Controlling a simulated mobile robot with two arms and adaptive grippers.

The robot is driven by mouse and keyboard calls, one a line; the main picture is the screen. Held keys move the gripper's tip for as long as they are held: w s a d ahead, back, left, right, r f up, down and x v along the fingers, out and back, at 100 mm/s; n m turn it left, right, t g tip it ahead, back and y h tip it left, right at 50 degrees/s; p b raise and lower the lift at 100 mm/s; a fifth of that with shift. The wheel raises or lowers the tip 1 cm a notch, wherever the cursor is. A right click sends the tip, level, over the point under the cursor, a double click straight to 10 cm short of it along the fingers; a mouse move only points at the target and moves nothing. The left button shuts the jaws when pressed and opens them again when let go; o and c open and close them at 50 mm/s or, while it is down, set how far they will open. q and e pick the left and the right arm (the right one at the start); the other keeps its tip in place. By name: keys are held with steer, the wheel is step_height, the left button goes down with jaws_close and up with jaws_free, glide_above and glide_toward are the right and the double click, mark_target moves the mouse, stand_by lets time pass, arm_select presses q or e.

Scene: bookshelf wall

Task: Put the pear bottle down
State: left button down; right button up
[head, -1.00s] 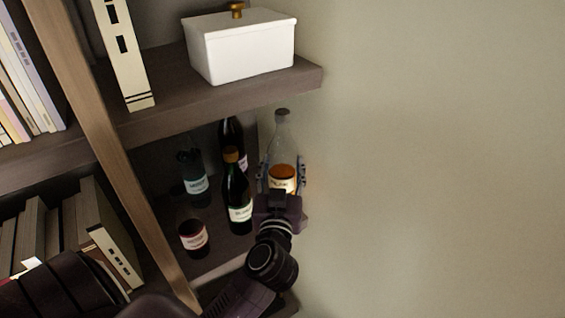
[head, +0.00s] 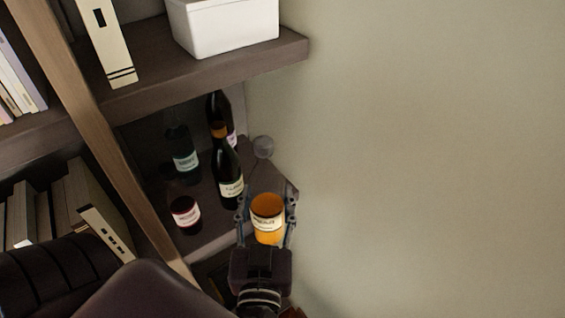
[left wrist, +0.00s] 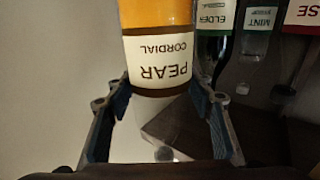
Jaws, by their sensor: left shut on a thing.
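The pear bottle (head: 267,222) has orange liquid, a pale label, a clear upper part and a grey cap (head: 263,147). My left gripper (head: 266,200) is shut on it, with one finger on each side. In the head view the bottle shows in front of the right end of the lower shelf (head: 285,183), its base appearing past the front edge. I cannot tell its exact height over the shelf. In the left wrist view the bottle (left wrist: 157,60) appears upside down between the fingers, its "PEAR CORDIAL" label facing the camera. My right gripper is not in view.
A white box (head: 228,28) sits on the shelf above. A bare wall (head: 430,160) lies right.

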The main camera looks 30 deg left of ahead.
arm_select(q)
steer(key=shift+s+d+r, duration=0.1)
steer(key=shift+s, duration=0.15)
steer(key=d+f+m+t+h+b, duration=0.1)
steer(key=d+f+m+h+b, duration=0.1)
steer(key=f+b, duration=0.5)
steer(key=d+f+m+t+h+b, duration=0.1)
steer(key=d+f+m+h+b, duration=0.1)
steer(key=f+m+h+b, duration=0.2)
step_height(320, 180, down, 7)
steer(key=h+b, duration=0.3)
steer(key=shift+w+d, duration=0.25)
steer(key=shift+w, duration=0.05)
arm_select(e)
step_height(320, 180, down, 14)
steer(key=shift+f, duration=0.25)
arm_select(q)
steer(key=shift+d+r, duration=0.1)
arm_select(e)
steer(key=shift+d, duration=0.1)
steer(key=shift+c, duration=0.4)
